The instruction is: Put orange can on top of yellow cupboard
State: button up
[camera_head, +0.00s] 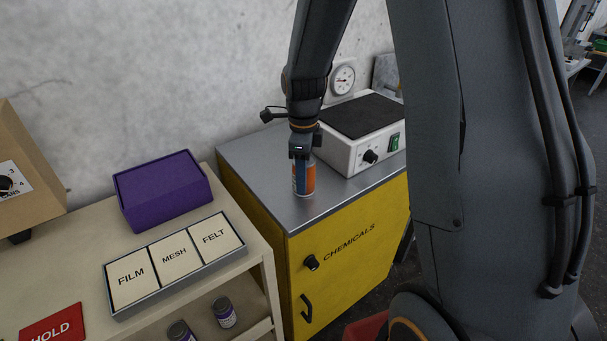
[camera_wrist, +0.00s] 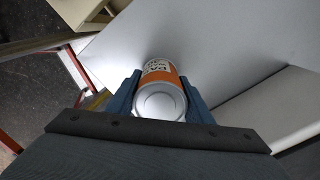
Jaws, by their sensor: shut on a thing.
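The orange can (camera_head: 309,180), with a white band and a pale lid, is upright at the grey metal top (camera_head: 254,162) of the yellow cupboard (camera_head: 350,262) marked CHEMICALS. My gripper (camera_head: 302,165) comes down on it from above and is shut on it. In the wrist view the can (camera_wrist: 160,88) sits between the blue fingers of my gripper (camera_wrist: 160,95), lid towards the camera. The can's base appears at or very near the cupboard top; I cannot tell whether it touches.
A white hotplate-like device (camera_head: 350,152) with a dark top stands just right of the can. A beige shelf unit (camera_head: 258,252) on the left bears a purple box (camera_head: 162,190) and a tray (camera_head: 122,313) of labelled cards. The cupboard top's left part is clear.

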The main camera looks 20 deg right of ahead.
jog(key=o, duration=1.3)
jog(key=shift+f, duration=0.1)
notch_tip(320, 180, up, 12)
jog(key=b, duration=0.3)
jog(key=shift+r+b, duration=0.2)
jog(key=shift+b, duration=0.1)
